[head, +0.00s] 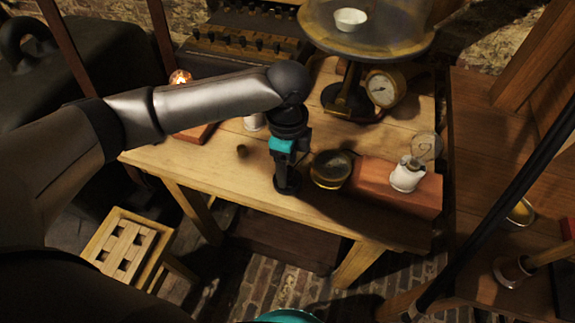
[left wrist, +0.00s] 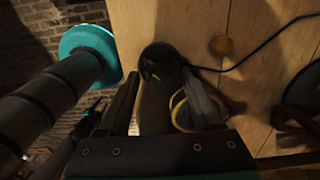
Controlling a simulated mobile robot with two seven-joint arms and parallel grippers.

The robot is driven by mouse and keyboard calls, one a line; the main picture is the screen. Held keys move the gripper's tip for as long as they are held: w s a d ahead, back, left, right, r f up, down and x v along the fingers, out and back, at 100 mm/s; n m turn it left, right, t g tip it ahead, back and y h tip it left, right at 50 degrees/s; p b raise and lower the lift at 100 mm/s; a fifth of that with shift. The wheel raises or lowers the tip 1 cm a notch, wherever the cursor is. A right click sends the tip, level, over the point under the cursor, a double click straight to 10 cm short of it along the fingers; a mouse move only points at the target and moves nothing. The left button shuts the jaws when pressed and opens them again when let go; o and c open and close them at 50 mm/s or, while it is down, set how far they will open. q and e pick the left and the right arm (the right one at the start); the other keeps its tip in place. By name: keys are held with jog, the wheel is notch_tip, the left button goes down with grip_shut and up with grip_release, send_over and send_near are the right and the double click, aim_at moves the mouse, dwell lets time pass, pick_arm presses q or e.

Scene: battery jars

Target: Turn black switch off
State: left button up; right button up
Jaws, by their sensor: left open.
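A round black piece (left wrist: 160,64) with a dark cord running right from it, likely the black switch, sits near the front table edge in the left wrist view. In the head view, a round black base (head: 287,184) shows there, partly covered by my gripper. My left gripper (head: 284,165) points down over it. In the left wrist view my left gripper (left wrist: 162,76) is open, with the round piece between its fingertips in the picture. I cannot tell whether they touch it. The switch lever's position is too dark to read. My right gripper is not in view.
A brass-rimmed jar (head: 332,170) stands just right of the left gripper. A reddish block (head: 385,205) and a white jar (head: 407,175) are farther right. A small brown knob (head: 242,151) lies to the left. A scale with a dial (head: 383,88) stands behind.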

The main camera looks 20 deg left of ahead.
pick_arm(q)
jog(key=shift+c, duration=0.3)
grip_shut()
dwell(0.3)
